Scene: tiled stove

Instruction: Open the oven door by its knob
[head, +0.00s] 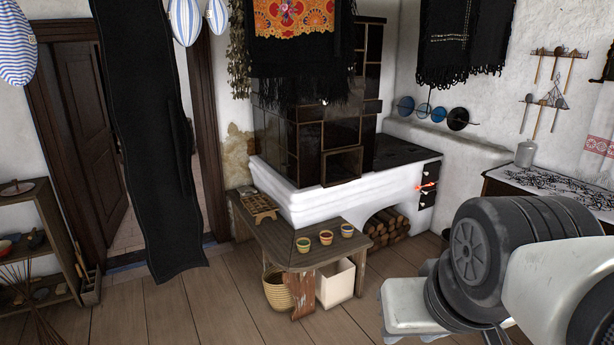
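The tiled stove (320,135) stands in the back corner, dark brown tiles above a white plastered base (330,203). Small black doors (430,171) are stacked at the right end of the base. A bright orange-red spot (427,186) shows at the middle one; the knob itself is too small to make out. The doors look shut, seen at a steep angle. My arm fills the lower right, in front of and well apart from the stove. My gripper is not in view.
A wooden bench (300,241) with several small pots stands before the stove, with a basket (277,291) and white box (335,283) below. Firewood (386,227) fills the arch under the stove. A cloth-covered table (545,187) stands right. Floor (365,320) is free in front.

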